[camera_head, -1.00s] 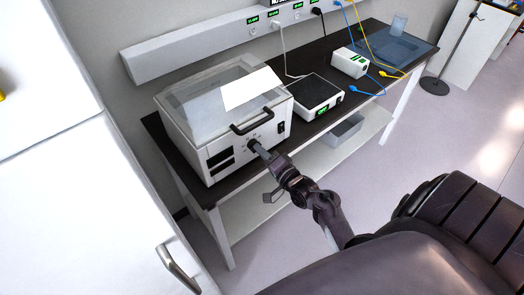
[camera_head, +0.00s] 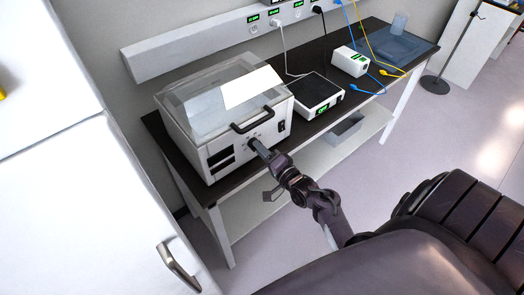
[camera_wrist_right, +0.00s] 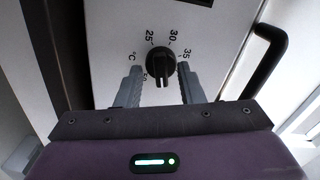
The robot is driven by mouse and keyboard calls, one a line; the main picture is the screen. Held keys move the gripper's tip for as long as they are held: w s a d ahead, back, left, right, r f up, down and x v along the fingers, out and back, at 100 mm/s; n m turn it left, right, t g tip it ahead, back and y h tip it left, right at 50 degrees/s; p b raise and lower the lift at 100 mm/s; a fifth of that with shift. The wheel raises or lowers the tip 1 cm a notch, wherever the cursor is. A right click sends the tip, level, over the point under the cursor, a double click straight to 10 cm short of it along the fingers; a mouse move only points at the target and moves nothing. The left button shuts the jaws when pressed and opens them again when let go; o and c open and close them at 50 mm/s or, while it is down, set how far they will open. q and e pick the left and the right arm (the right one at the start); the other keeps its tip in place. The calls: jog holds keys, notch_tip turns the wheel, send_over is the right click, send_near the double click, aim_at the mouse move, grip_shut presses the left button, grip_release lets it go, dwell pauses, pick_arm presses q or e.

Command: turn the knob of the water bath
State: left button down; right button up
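The water bath (camera_head: 216,128) is a white box with a clear lid and a black handle, standing at the left end of the dark bench. Its black knob (camera_wrist_right: 161,62) sits on the front panel inside a scale with 25, 30 and 35 marks and a °C sign. My right gripper (camera_wrist_right: 160,85) is at the front panel, with one finger on each side of the knob and visible gaps to it. In the head view my right gripper (camera_head: 256,147) covers the knob. My left gripper is not in view.
A black-topped device (camera_head: 316,92) stands right of the bath, and a small white box (camera_head: 350,61) stands farther right. Cables hang from the wall rail (camera_head: 190,50). A white cabinet (camera_head: 70,190) stands at the left. The floor in front is clear.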

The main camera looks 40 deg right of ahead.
jog(key=s+b, duration=0.2)
jog(key=s, duration=0.5)
jog(key=shift+s+d, duration=0.35)
jog(key=shift+s, duration=0.05)
jog(key=shift+b, duration=0.3)
